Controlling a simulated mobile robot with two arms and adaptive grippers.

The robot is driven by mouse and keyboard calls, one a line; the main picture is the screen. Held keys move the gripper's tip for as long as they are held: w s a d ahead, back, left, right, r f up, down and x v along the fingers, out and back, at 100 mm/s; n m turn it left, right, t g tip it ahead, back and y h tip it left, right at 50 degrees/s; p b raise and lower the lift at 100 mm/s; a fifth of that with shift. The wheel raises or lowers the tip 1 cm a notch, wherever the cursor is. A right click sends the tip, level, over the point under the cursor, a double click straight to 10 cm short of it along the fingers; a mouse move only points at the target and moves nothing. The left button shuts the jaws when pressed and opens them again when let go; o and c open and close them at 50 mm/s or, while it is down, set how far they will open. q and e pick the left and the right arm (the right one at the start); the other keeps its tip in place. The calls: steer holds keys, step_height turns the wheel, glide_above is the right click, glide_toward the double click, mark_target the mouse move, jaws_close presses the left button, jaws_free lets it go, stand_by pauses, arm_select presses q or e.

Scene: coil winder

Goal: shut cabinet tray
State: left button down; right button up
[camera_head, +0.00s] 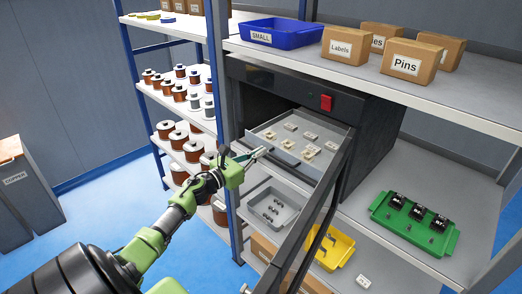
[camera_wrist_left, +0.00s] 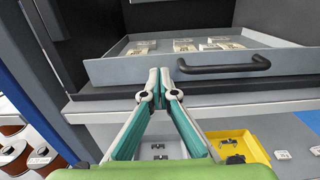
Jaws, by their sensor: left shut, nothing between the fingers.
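The black cabinet (camera_head: 372,112) stands on the shelf with its front open. Its grey tray (camera_head: 265,133) is pulled out and carries several small pale parts. In the left wrist view the tray's front panel (camera_wrist_left: 118,70) faces me, with a dark bar handle (camera_wrist_left: 225,69) on it. My left gripper (camera_head: 264,151) is shut and empty at the tray's front. In the left wrist view its fingertips (camera_wrist_left: 162,73) are in front of the panel, just left of the handle; I cannot tell whether they touch. My right gripper is not in view.
An open framed door (camera_head: 318,205) sticks out on the tray's right side. Below are a grey bin (camera_head: 252,200) and a yellow bin (camera_head: 345,248). A green tray (camera_head: 382,217) stands to the right. A blue rack post (camera_head: 231,225) and spool shelves are left.

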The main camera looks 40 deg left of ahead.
mark_target(267, 146)
arm_select(q)
steer(key=shift+w, duration=0.45)
steer(key=shift+d, duration=0.1)
steer(key=w+b, duration=0.1)
steer(key=w, duration=0.1)
steer(key=w+b, duration=0.2)
steer(key=shift+w+d+f, duration=0.15)
steer(key=shift+w, duration=0.15)
steer(key=shift+r, duration=0.4)
